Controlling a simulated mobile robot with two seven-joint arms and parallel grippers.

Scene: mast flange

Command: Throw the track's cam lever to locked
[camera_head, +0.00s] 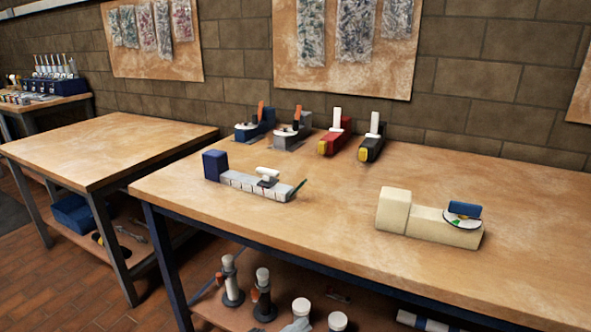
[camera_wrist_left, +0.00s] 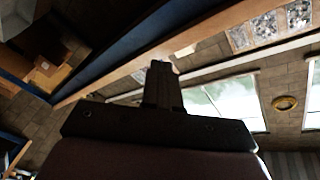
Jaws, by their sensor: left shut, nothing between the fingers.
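A pale grey track (camera_head: 245,181) with dark cross marks lies on the wooden workbench (camera_head: 340,265), with a blue block (camera_head: 214,165) at its left end. A white knobbed piece (camera_head: 268,174) sits on the track near its right end. A thin dark green lever (camera_head: 298,190) sticks up at a slant at that right end; I cannot tell whether it counts as locked. My left gripper (camera_wrist_left: 162,72) shows in the left wrist view, shut and empty, away from the track, which that view does not show. Neither gripper shows in the head view.
A cream block (camera_head: 427,213) with a marked dial (camera_head: 462,214) and blue handle stands right of the track. Behind stand blue, grey, red (camera_head: 335,138) and black devices with upright levers. A second table (camera_head: 105,150) is at left. The bench front is clear.

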